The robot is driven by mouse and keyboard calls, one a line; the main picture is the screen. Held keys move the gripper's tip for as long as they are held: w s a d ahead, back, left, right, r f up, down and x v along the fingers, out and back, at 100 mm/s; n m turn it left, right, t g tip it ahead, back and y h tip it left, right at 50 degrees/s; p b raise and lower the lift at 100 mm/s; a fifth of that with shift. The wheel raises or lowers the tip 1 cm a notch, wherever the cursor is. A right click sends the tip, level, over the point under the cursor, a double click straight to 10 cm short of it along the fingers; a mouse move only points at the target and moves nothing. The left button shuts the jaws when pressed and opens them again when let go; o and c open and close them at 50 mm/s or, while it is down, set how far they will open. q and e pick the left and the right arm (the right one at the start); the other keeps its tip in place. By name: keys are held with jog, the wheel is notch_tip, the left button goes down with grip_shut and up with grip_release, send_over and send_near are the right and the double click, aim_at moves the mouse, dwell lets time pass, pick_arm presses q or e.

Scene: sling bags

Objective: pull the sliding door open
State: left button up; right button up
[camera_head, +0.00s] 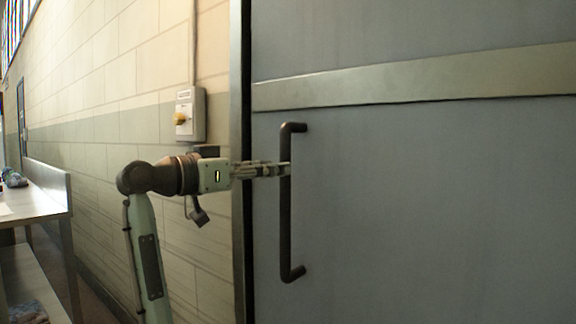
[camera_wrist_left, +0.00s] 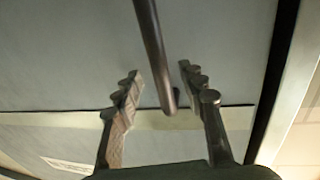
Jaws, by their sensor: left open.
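The grey sliding door (camera_head: 400,200) fills the right of the head view, with a pale horizontal band across it. Its dark, upright bar handle (camera_head: 286,215) stands near the door's left edge. My left gripper (camera_head: 286,169) reaches in from the left, with its fingertips at the upper half of the handle. In the left wrist view, the handle (camera_wrist_left: 155,55) runs down between the two spread fingers of the gripper (camera_wrist_left: 160,85), with a gap on each side. The gripper is open and not closed on the bar. My right gripper is not in view.
A switch box with a yellow knob (camera_head: 181,118) is on the block wall, just above my left wrist. A metal table (camera_head: 40,205) stands at the far left.

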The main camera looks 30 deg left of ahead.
pick_arm(q)
jog(key=x, duration=0.4)
jog(key=shift+w, duration=0.1)
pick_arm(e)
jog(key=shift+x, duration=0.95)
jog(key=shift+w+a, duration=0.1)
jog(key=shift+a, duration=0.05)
pick_arm(q)
grip_shut()
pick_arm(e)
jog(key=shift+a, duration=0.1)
